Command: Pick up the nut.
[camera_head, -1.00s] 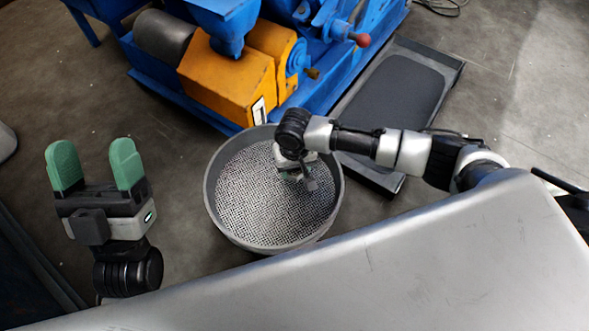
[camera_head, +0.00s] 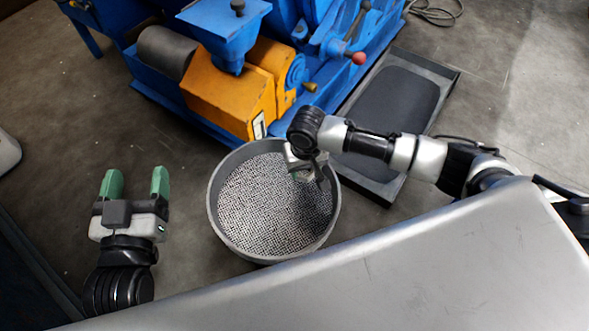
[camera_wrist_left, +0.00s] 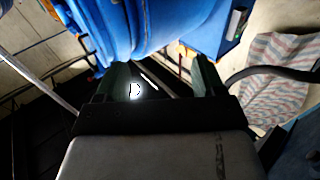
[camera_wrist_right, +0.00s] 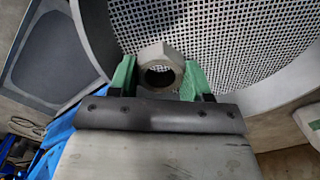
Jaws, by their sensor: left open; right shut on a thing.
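The nut (camera_wrist_right: 160,70) is a grey metal hexagonal ring with a round hole. In the right wrist view it sits between the green fingertips of my right gripper (camera_wrist_right: 158,78), which is shut on it. Behind it is the perforated mesh of the round grey sieve (camera_head: 222,228); the gap between nut and mesh is hard to judge. In the head view my right gripper (camera_head: 308,172) is over the upper right part of the sieve, and the nut is too small to make out there. My left gripper (camera_head: 135,183) is open and empty, left of the sieve.
A blue machine with an orange housing (camera_head: 225,100) stands behind the sieve. A dark flat tray (camera_head: 450,78) lies on the floor to the right. Bare floor (camera_head: 185,235) lies between my left gripper and the sieve. A striped cloth (camera_wrist_left: 275,75) shows in the left wrist view.

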